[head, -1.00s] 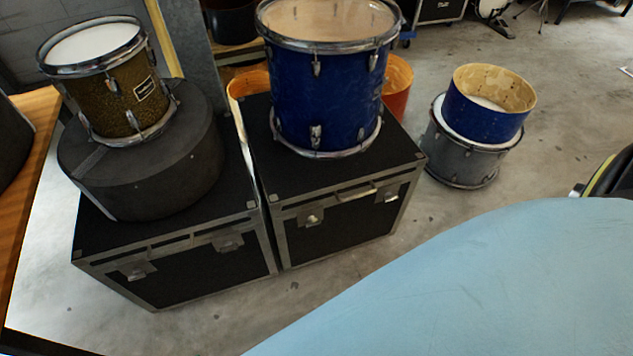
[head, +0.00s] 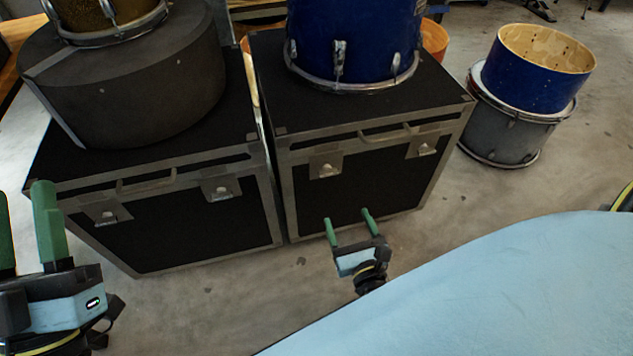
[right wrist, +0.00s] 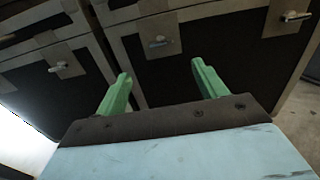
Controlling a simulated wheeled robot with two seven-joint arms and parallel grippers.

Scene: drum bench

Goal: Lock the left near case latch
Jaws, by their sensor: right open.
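Two black flight cases with metal edges stand side by side, the left case (head: 180,225) and the right case (head: 380,190). The left case's front has a left latch (head: 108,213) and a right latch (head: 221,188). The right case's front has a left latch (head: 325,168) and a right latch (head: 425,149). Whether any latch is locked is too small to tell. My right gripper (head: 347,215) is open and empty, below the right case's left latch, which also shows in the right wrist view (right wrist: 160,41). My left gripper (head: 25,195) is open at the lower left, apart from the left case.
A dark round drum case (head: 130,90) with a drum sits on the left case. A blue drum (head: 350,40) stands on the right case. Stacked drums (head: 535,75) stand on the floor at right. The concrete floor (head: 240,300) before the cases is clear.

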